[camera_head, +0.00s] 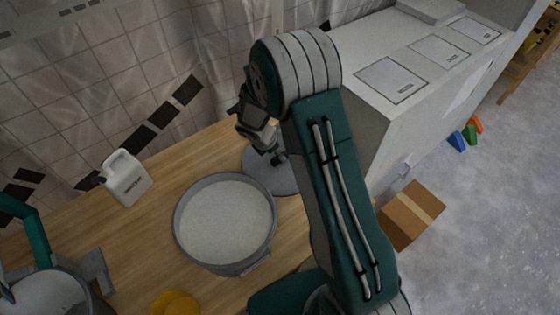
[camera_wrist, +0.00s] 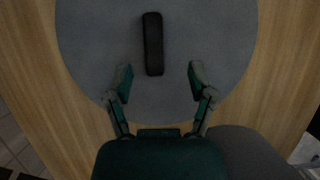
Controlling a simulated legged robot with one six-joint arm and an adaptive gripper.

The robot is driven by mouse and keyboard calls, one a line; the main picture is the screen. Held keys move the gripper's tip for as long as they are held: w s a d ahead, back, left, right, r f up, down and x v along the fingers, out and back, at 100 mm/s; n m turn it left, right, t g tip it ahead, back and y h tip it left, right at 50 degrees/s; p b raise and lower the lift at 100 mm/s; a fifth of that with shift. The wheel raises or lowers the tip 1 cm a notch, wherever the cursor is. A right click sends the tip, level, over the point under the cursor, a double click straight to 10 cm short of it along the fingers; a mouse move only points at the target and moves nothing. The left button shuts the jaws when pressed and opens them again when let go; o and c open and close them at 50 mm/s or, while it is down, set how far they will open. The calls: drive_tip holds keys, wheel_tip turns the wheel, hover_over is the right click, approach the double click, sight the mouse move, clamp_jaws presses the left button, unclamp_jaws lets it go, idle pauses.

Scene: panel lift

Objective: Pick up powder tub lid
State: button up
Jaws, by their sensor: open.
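The powder tub lid (camera_wrist: 90,45) is a flat grey disc with a black bar handle (camera_wrist: 153,43), lying on the wooden table. In the head view the lid (camera_head: 262,180) is partly hidden behind my arm. My gripper (camera_wrist: 160,76) is open and empty above the lid, its fingers spread to either side of the handle's near end. It also shows in the head view (camera_head: 277,157), over the lid. The grey powder tub (camera_head: 180,235) stands open, full of white powder, left of the lid.
A white jug (camera_head: 126,178) stands at the back left of the table (camera_head: 145,235). A yellow round thing (camera_head: 175,303) is at the front. A cardboard box (camera_head: 411,215) is on the floor to the right, beside a pale cabinet (camera_head: 385,135).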

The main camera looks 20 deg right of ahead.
drive_tip(key=x, duration=0.5)
drive_tip(key=shift+w+f, duration=0.25)
drive_tip(key=shift+w, duration=0.15)
clamp_jaws()
